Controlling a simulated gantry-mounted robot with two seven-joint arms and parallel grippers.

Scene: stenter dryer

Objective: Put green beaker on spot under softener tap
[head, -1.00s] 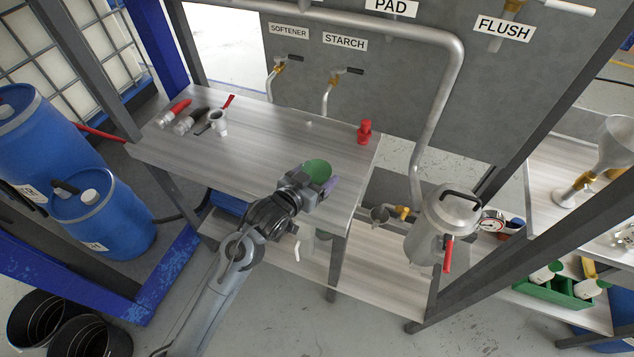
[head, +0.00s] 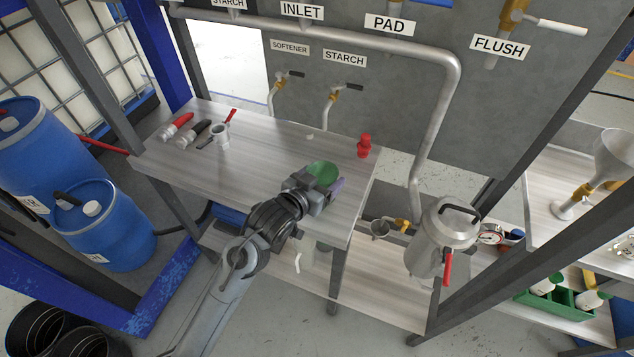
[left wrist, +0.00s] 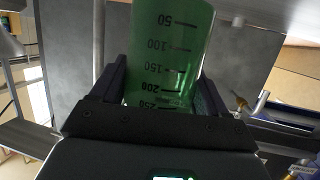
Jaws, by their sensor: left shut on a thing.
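The green beaker (head: 323,173) is in my left gripper (head: 320,184), which is shut on it near the front right part of the table. In the left wrist view the green beaker (left wrist: 172,50) fills the space between the fingers, with its scale marks showing. The softener tap (head: 280,90) hangs on the grey panel under the SOFTENER label (head: 290,47), behind the table's back edge. The spot under it cannot be clearly made out. My right gripper is not in view.
The starch tap (head: 335,95) is right of the softener tap. A red fitting (head: 364,145) stands at the table's right edge. The middle of the table (head: 262,150) is clear.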

